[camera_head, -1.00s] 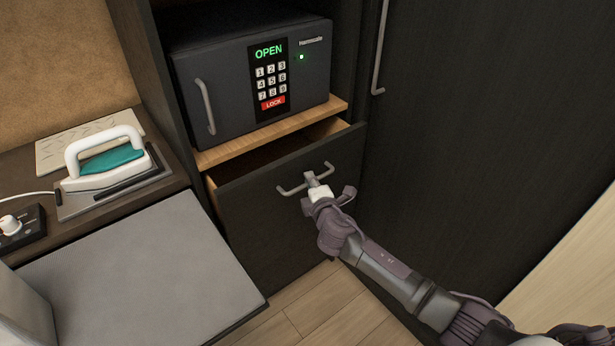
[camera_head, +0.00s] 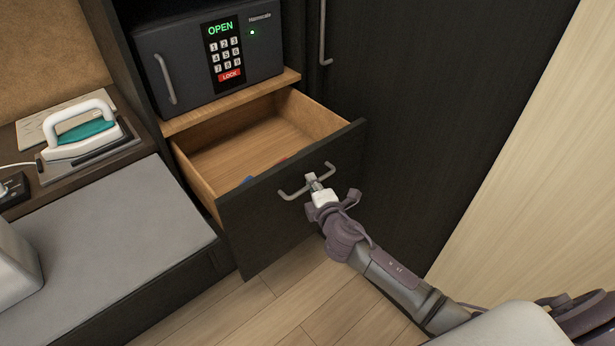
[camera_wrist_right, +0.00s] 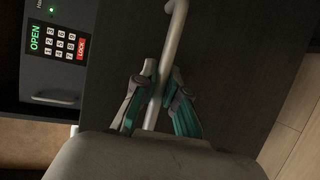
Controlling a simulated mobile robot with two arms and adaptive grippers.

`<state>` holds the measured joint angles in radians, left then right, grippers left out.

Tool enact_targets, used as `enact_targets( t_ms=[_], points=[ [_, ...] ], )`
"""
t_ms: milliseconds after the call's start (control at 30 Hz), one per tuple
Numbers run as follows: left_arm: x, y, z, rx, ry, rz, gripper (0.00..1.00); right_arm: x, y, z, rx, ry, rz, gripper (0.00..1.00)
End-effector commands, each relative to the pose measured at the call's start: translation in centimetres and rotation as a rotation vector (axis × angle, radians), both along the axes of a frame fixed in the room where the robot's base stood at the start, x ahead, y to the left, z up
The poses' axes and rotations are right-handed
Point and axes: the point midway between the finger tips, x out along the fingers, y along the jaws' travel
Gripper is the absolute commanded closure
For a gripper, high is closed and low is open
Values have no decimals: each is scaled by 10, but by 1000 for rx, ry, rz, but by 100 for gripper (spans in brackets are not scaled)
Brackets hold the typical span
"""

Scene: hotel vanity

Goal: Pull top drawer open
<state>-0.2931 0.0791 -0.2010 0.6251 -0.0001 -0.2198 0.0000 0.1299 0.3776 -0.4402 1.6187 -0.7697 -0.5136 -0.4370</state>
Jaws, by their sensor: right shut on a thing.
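The top drawer (camera_head: 290,200) has a dark front and a light wooden inside, and it stands pulled well out below the safe. Its grey bar handle (camera_head: 292,194) is on the front. My right gripper (camera_head: 312,181) is shut on the middle of the handle; in the right wrist view the fingers (camera_wrist_right: 158,95) sit on both sides of the bar (camera_wrist_right: 172,50). Small blue and reddish things (camera_head: 248,180) show partly inside the drawer behind its front; most of them is hidden. My left gripper is not in view.
A dark safe (camera_head: 185,60) showing OPEN stands on a wooden shelf above the drawer. A tall dark door (camera_head: 430,100) with a vertical handle is at right. An iron (camera_head: 80,130) and a grey-topped bench (camera_head: 110,240) are at left. Wooden floor (camera_head: 300,300) lies in front.

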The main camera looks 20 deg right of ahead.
Motion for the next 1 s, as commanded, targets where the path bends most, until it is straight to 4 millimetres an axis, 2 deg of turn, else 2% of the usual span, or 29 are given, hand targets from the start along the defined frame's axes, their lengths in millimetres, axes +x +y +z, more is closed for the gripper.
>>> enact_targets(
  t_ms=[433,467,533,833,1000],
  points=[
    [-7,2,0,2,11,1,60,-4,-1,-1,0,1,1,100],
    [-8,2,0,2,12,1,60,-4,-1,-1,0,1,1,88],
    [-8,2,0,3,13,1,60,-4,-1,-1,0,1,1,78],
    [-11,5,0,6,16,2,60,-4,-1,0,0,0,1,78],
    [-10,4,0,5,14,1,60,-22,0,2,-1,1,2,78]
  ],
)
